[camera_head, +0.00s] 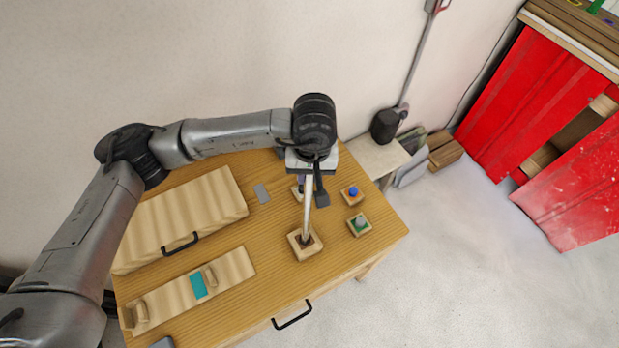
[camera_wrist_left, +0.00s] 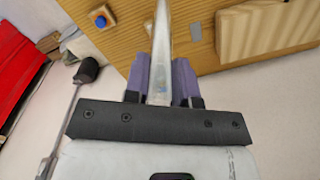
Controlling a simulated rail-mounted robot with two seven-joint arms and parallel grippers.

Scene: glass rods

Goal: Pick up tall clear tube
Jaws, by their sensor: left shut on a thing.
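The tall clear tube (camera_head: 307,212) runs from my left gripper down to a square wooden holder (camera_head: 317,247) with a dark hole. Its lower end shows at the hole; I cannot tell whether it is inside or just above it. My left gripper (camera_head: 311,188) is shut on the tube's upper part. In the left wrist view the tube (camera_wrist_left: 162,35) passes between the two purple-grey fingers (camera_wrist_left: 161,85) and points away from the camera. The fingers partly hide the tube. My right gripper is not in view.
Small wooden blocks with a blue knob (camera_head: 353,192) and a grey knob (camera_head: 360,224) stand right of the tube. Another wooden holder is partly hidden behind the gripper. A wooden case (camera_head: 205,210) and a board with a teal patch (camera_head: 199,285) lie left. The table's front right is clear.

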